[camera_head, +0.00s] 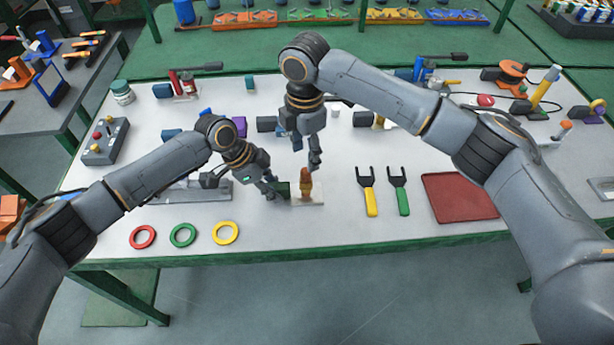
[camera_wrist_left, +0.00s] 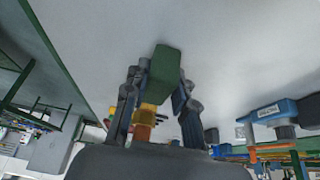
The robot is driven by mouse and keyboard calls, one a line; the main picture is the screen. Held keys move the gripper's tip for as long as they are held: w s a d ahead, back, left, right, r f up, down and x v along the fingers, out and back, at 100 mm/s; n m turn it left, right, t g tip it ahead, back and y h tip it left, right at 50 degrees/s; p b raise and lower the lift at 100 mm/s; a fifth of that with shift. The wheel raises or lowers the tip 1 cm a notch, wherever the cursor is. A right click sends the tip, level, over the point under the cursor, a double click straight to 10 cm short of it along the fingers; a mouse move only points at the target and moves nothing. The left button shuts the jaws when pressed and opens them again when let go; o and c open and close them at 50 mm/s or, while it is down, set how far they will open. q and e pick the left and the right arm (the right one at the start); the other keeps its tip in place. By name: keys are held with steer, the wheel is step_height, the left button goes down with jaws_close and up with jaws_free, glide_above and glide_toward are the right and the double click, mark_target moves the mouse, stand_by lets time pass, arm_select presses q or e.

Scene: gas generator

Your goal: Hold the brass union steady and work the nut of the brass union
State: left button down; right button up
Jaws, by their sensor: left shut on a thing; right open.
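The brass union (camera_head: 305,187) stands upright on a pale plate (camera_head: 316,202) near the table's front edge, orange-brown in colour. My left gripper (camera_head: 276,190) is just left of it, low over the table. It is shut on a dark green block (camera_head: 284,188), which also shows between its fingers in the left wrist view (camera_wrist_left: 165,73). A yellow-orange brass-coloured piece (camera_wrist_left: 147,118) shows behind the block there; whether a finger touches it is unclear. My right gripper (camera_head: 314,160) is open, pointing down just above the union; its fingertips are small and partly overlap, so contact is unclear.
Yellow (camera_head: 369,193) and green (camera_head: 400,192) fork-ended tools lie to the right, before a red mat (camera_head: 459,196). Red (camera_head: 143,237), green (camera_head: 183,235) and yellow (camera_head: 225,233) rings lie front left. A grey tray (camera_head: 190,191) is partly under my left arm.

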mark_target(306, 171)
steer(key=shift+f+n, duration=0.15)
steer(key=shift+n, duration=0.25)
steer(key=shift+f, duration=4.35)
steer(key=c, duration=1)
